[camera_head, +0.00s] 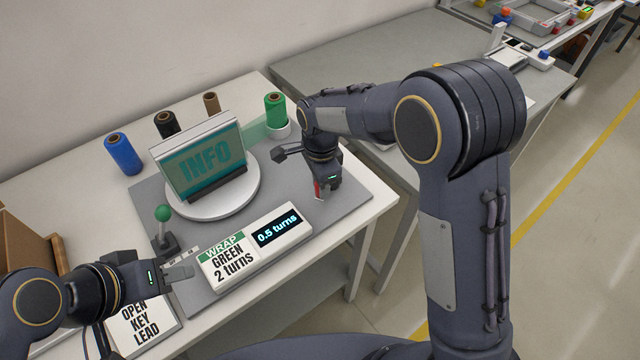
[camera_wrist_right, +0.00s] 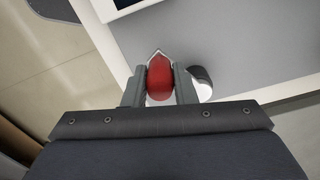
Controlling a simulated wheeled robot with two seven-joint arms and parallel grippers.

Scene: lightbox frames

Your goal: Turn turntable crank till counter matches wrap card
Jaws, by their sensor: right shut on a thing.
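The white round turntable (camera_head: 240,203) carries an upright INFO panel (camera_head: 180,165) with green film stretched from it to the green film roll (camera_head: 274,108). The wrap card (camera_head: 222,262) reads "WRAP GREEN 2 turns". The counter (camera_head: 278,230) beside it reads "0.5 turns". My right gripper (camera_head: 322,190) is at the right of the grey base, shut on the red crank handle (camera_wrist_right: 159,80), which sits between its fingers in the right wrist view. The crank arm is mostly hidden. My left gripper (camera_head: 185,263) is near the card, its fingers slightly apart with nothing visible between them.
A green-knobbed lever (camera_head: 163,222) stands near my left gripper. Blue (camera_head: 122,153), black (camera_head: 166,124) and brown (camera_head: 211,103) rolls stand behind the turntable. An "OPEN KEY LEAD" card (camera_head: 142,322) lies at the front left. A cardboard box (camera_head: 25,240) is at the left edge.

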